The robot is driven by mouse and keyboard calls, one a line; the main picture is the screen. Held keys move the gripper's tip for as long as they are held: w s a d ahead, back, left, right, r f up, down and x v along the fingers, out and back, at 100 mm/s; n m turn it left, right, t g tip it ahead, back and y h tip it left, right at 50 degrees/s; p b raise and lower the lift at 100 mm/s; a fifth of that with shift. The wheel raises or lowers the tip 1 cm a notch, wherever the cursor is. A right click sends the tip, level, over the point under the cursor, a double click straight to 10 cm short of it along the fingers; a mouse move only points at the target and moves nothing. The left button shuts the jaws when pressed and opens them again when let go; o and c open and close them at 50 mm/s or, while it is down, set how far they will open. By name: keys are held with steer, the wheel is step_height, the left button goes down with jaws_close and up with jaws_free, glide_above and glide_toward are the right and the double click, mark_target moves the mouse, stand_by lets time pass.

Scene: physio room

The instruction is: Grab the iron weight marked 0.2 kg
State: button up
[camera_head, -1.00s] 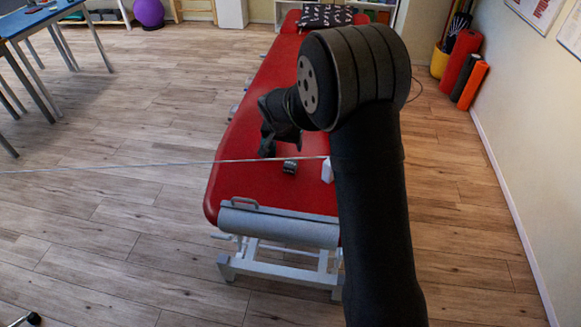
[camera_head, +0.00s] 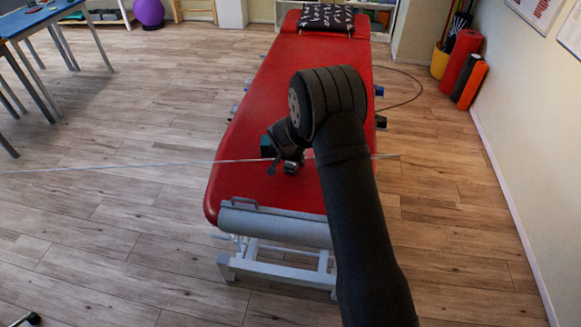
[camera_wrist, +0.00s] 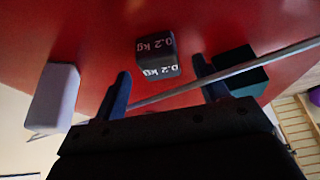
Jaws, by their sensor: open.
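The weight (camera_wrist: 157,55) is a small dark block with "0.2 kg" in white on two faces. It rests on the red treatment table (camera_head: 245,185); in the head view the weight (camera_head: 290,168) shows just below my gripper (camera_head: 281,157). In the wrist view my gripper (camera_wrist: 165,88) is open and empty. The weight lies beyond the fingertips, roughly centred between them, and appears apart from both fingers.
A whitish block (camera_wrist: 54,97) stands left of the fingers. A dark teal block (camera_wrist: 248,78) is close by the right finger, also seen in the head view (camera_head: 266,147). A thin grey cord or rod (camera_wrist: 285,58) crosses the finger area.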

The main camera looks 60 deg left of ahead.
steer(key=shift+x, duration=1.4)
steer(key=shift+c, duration=0.2)
steer(key=c, duration=1.1)
steer(key=shift+r, duration=0.1)
steer(key=shift+c, duration=0.2)
